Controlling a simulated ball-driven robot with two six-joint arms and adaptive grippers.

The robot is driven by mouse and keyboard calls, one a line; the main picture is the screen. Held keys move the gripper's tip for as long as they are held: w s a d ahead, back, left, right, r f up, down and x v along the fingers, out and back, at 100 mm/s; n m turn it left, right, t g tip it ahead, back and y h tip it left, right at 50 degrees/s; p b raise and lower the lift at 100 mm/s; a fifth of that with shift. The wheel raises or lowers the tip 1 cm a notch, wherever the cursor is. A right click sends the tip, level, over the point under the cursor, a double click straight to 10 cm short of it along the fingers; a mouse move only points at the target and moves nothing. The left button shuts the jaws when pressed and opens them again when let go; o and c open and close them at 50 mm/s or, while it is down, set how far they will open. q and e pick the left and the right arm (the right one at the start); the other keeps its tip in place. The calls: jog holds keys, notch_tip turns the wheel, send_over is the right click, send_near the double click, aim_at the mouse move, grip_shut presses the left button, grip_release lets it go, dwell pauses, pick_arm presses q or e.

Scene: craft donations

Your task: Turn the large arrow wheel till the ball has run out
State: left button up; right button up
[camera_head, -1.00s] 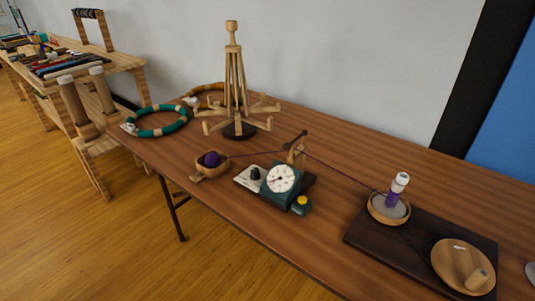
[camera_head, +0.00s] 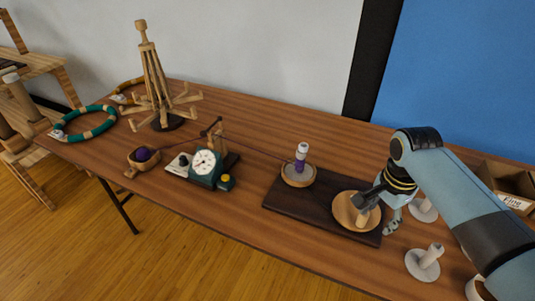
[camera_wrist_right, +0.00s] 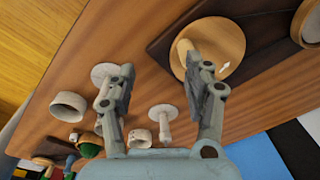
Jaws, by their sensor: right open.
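The large arrow wheel (camera_head: 346,207) is a round wooden disc with an upright peg handle (camera_head: 361,219), on the right end of a dark board (camera_head: 283,209). The right wrist view shows the wheel (camera_wrist_right: 228,43), its white arrow and the peg (camera_wrist_right: 183,50). My right gripper (camera_head: 376,213) is open and empty at the wheel's right side, with one finger close to the peg; contact cannot be told. The purple yarn ball (camera_head: 143,155) sits in a wooden bowl at left. Its strand runs over a post to the purple-wound spool (camera_head: 300,160) on the smaller round holder. My left gripper is not in view.
A green counter with a dial (camera_head: 206,163) stands between bowl and board. White pegs on round bases (camera_head: 426,263) stand right of the board. A cardboard box (camera_head: 510,185) is at the far right. A wooden rack (camera_head: 153,75) and teal ring (camera_head: 90,124) are at left.

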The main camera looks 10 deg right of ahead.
aim_at(363, 217)
jog(key=w+m, duration=0.2)
jog(key=w+r+m, duration=0.1)
jog(key=w, duration=0.1)
jog(key=shift+w+r+m+g, duration=0.1)
jog(key=shift+w+m+g, duration=0.25)
jog(key=shift+m+g, duration=0.05)
jog(key=shift+w, duration=0.1)
jog(key=shift+d+f+b, duration=0.1)
jog(key=shift+f+b, duration=0.35)
jog(key=shift+f, duration=0.05)
notch_tip(363, 217, down, 8)
jog(key=b, duration=0.8)
jog(key=shift+b, duration=0.3)
jog(key=shift+r, duration=0.1)
